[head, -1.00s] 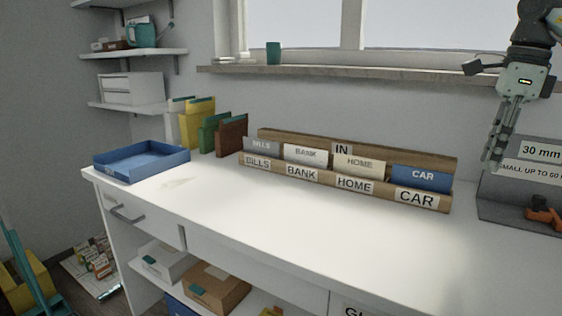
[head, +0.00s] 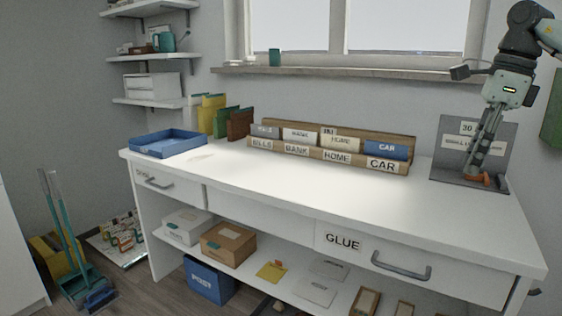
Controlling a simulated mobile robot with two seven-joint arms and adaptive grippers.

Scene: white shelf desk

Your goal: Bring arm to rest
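My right gripper (head: 476,170) hangs down at the right of the head view, above the right end of the white desk (head: 270,188). Its fingers point downward, in front of a grey stand with a sign (head: 445,150). The fingers look close together, but whether they are shut is too small to tell. I see nothing clearly held in them. An orange object (head: 480,180) lies by the stand's base, just below the fingertips; whether they touch cannot be told. My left gripper is not in view.
A wooden letter sorter (head: 330,153) labelled BILLS, BANK, HOME and CAR stands at the back of the desk. A blue tray (head: 168,148) sits at the left end. The desk's front middle is clear.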

